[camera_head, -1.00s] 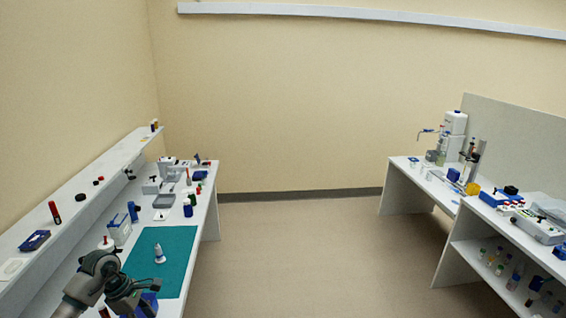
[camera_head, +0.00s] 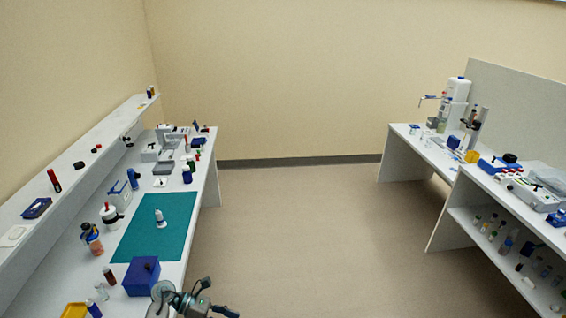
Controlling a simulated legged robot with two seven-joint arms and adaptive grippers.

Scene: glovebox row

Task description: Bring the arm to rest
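My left gripper (camera_head: 218,299) is at the bottom edge of the head view, just off the front edge of the left bench (camera_head: 207,200). Its two fingertips look spread apart, with nothing seen between them. The wrist is partly cut off by the picture's edge. A dark blue box (camera_head: 141,277) stands on the bench just left of my gripper, apart from it. My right gripper is not in view.
A teal mat (camera_head: 170,240) with a small white bottle (camera_head: 160,218) upright on it lies on the left bench. Bottles and a yellow tray (camera_head: 75,310) stand near the bench's front left. Open floor (camera_head: 300,240) separates this bench from the right bench (camera_head: 400,155).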

